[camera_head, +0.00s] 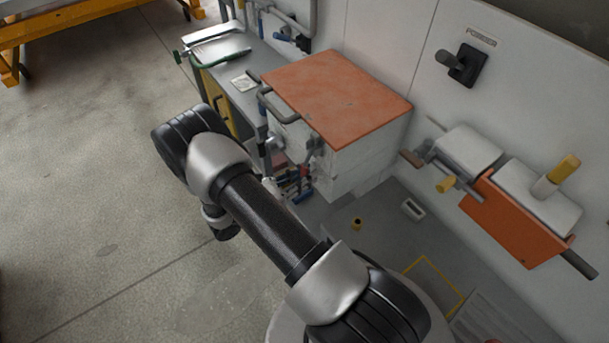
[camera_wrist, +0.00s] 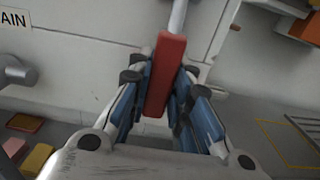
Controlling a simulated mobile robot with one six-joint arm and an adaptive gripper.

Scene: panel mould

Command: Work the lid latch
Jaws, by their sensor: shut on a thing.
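A white box (camera_head: 365,155) with a flat orange lid (camera_head: 338,88) stands against the wall in the head view. The lid lies down on the box, with a grey bar handle (camera_head: 272,108) at its front edge. In the wrist view, a red grip (camera_wrist: 166,75) on a metal rod (camera_wrist: 178,18) stands between the blue pads of my gripper (camera_wrist: 162,88). My gripper is shut on this red grip, at the box's front face. I take the grip for the latch lever, but its mounting is out of view. In the head view my gripper is small and partly hidden.
A grey knob (camera_wrist: 15,72) sits left of my gripper, under a label ending "AIN" (camera_wrist: 14,18). On the right wall are a black lever switch (camera_head: 462,65) and an orange panel (camera_head: 512,222). Open floor (camera_head: 90,190) lies left.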

